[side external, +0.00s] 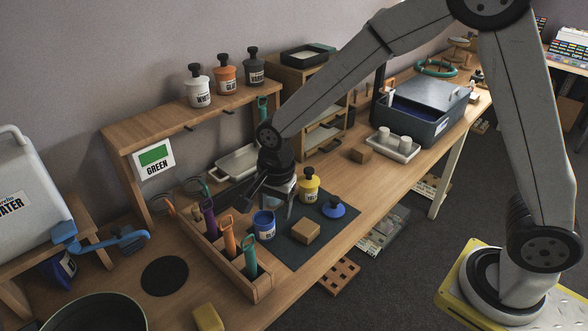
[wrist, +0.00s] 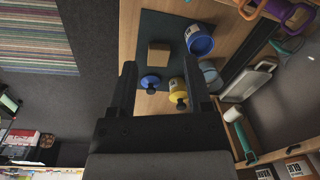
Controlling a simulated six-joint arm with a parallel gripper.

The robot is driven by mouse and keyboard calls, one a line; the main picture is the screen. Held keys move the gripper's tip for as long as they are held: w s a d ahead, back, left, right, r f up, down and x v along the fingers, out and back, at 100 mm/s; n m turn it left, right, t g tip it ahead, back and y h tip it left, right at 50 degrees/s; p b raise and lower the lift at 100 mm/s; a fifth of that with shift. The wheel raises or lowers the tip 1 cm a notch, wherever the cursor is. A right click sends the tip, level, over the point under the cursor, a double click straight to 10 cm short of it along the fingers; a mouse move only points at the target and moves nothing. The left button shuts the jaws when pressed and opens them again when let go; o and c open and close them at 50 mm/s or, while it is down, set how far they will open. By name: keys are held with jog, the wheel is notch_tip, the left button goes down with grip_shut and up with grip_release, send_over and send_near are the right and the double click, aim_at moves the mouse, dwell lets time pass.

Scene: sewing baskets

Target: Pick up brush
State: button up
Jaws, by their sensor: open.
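No brush shows plainly. Tools with looped handles stand upright in a slotted wooden rack (side external: 262,289): a purple one (side external: 207,218), an orange one (side external: 229,238) and a teal one (side external: 250,262). Their lower ends are hidden in the slots, so I cannot tell if any is a brush. The purple handle also shows at the top right of the wrist view (wrist: 298,15). My gripper (side external: 272,198) is open and empty, above the dark mat behind the rack. In the wrist view its two fingers (wrist: 160,75) point toward the mat and stand apart.
On the mat (side external: 290,250) are an open blue jar (side external: 264,226), a yellow jar (side external: 308,186), a blue lid (side external: 333,208) and a brown block (side external: 305,231). A shelf (side external: 180,118) with jars stands behind. A grey bin (side external: 420,108) and a white tray (side external: 395,146) lie right.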

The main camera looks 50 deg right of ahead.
aim_at(251, 263)
jog(key=w+a+f+m, duration=0.2)
jog(key=w+a+m, duration=0.1)
jog(key=a+m, duration=0.3)
jog(key=shift+a+g, duration=0.4)
jog(key=shift+a, duration=0.3)
jog(key=shift+f, duration=0.1)
jog(key=shift+f, duration=1.25)
jog(key=shift+f, duration=0.1)
notch_tip(251, 263, down, 5)
jog(key=shift+s, duration=0.1)
grip_shut()
dwell(0.3)
